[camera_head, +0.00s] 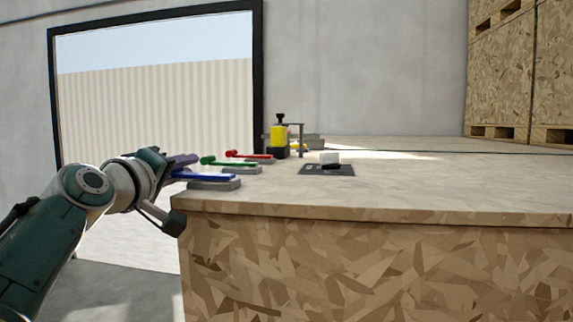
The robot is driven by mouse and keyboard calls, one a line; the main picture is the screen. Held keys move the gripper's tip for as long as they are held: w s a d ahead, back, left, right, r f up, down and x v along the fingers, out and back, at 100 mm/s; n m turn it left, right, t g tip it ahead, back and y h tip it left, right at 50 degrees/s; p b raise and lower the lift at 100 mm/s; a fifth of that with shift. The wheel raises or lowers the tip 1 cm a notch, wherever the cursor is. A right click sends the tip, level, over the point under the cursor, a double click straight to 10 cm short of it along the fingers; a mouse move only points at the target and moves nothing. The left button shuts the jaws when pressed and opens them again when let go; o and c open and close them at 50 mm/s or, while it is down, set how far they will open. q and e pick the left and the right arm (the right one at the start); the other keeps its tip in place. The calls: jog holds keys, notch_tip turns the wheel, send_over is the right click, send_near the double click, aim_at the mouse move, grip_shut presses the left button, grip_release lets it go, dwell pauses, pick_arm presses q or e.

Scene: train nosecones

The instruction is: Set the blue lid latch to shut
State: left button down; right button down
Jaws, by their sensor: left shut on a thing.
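The blue lid latch (212,177) is a blue lever on a grey base (225,185) at the left front of the tabletop. Its left end runs to my left gripper (178,168), which comes in from the left at the table edge. My left gripper is shut on the left end of the blue lever; the exact contact is small and partly hidden by the wrist. The lever lies about flat along its base. My right gripper is out of view.
Behind the blue latch are a green lever (228,164) and a red lever (250,155) on grey bases. A yellow and black device (280,140) stands farther back. A white block on a dark plate (328,168) lies to the right. The table's (430,190) right side is clear.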

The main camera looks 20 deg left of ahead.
pick_arm(q)
jog(key=shift+f, duration=0.1)
jog(key=c, duration=0.8)
grip_release()
jog(key=shift+o, duration=0.2)
jog(key=b+v, duration=0.3)
jog(key=v, duration=0.7)
jog(key=shift+a, duration=0.15)
